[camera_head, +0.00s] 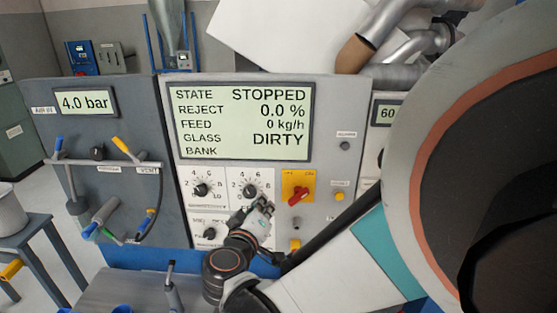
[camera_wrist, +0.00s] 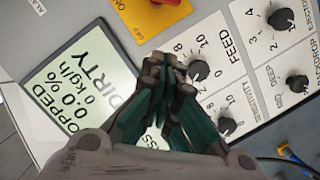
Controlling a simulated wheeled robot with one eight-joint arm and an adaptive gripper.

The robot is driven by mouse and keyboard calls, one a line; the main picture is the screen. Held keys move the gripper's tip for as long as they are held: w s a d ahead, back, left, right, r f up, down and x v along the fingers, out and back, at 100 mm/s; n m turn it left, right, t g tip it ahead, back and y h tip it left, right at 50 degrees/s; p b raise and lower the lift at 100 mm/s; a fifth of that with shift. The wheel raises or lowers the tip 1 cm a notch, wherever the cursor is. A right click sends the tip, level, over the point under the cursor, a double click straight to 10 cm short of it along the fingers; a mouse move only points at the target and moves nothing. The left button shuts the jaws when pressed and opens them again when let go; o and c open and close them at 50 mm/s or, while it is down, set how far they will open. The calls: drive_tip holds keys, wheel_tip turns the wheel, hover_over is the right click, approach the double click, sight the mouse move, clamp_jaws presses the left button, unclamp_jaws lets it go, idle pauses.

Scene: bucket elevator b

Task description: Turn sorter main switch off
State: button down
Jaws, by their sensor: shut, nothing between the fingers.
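The sorter main switch is a red rotary handle (camera_head: 299,196) on a yellow plate (camera_head: 289,178), right of the dials on the grey sorter panel. In the head view the handle sits at a slant. In the wrist view only part of the red handle (camera_wrist: 168,2) and the yellow plate (camera_wrist: 143,22) show at the top edge, with small lettering on the plate. My gripper (camera_head: 266,206) is shut and empty in front of the panel, left of and slightly below the switch. In the wrist view its fingertips (camera_wrist: 166,62) are together, apart from the switch.
The sorter display (camera_head: 243,121) reads STOPPED and DIRTY. Black dials (camera_head: 202,189) lie left of the switch, partly behind my gripper. A yellow button (camera_head: 339,196) is to its right. A grey panel with valves (camera_head: 122,146) stands left. My arm covers the right side.

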sight(298, 193)
drive_tip(key=w+d+f+b, duration=0.1)
drive_tip(key=w+d+f, duration=0.3)
drive_tip(key=w, duration=0.4)
drive_tip(key=shift+w+d+f, duration=0.2)
drive_tip(key=shift+w+d, duration=0.05)
drive_tip(key=shift+d, duration=0.15)
drive_tip(key=shift+a+f+n+t+h+b, duration=0.15)
drive_tip(key=shift+f+n+b, duration=0.15)
drive_tip(key=shift+n+b, duration=0.4)
drive_tip(key=shift+f+n+t+h+b, duration=0.15)
drive_tip(key=shift+f+n+b, duration=0.2)
drive_tip(key=shift+b, duration=0.6)
drive_tip(key=shift+d+f+n+t+b, duration=0.5)
drive_tip(key=shift+f+n+b, duration=0.25)
drive_tip(key=shift+n+b, duration=1.55)
drive_tip(key=shift+d+f+n+t+b, duration=0.5)
drive_tip(key=shift+f+n+b, duration=0.3)
drive_tip(key=shift+n+b, duration=1.55)
drive_tip(key=shift+d+f+n+t+b, duration=0.5)
drive_tip(key=shift+f+n+b, duration=0.25)
drive_tip(key=shift+n+b, duration=1.55)
drive_tip(key=shift+d+n, duration=0.25)
drive_tip(key=shift+n, duration=0.05)
drive_tip(key=shift+f, duration=0.1)
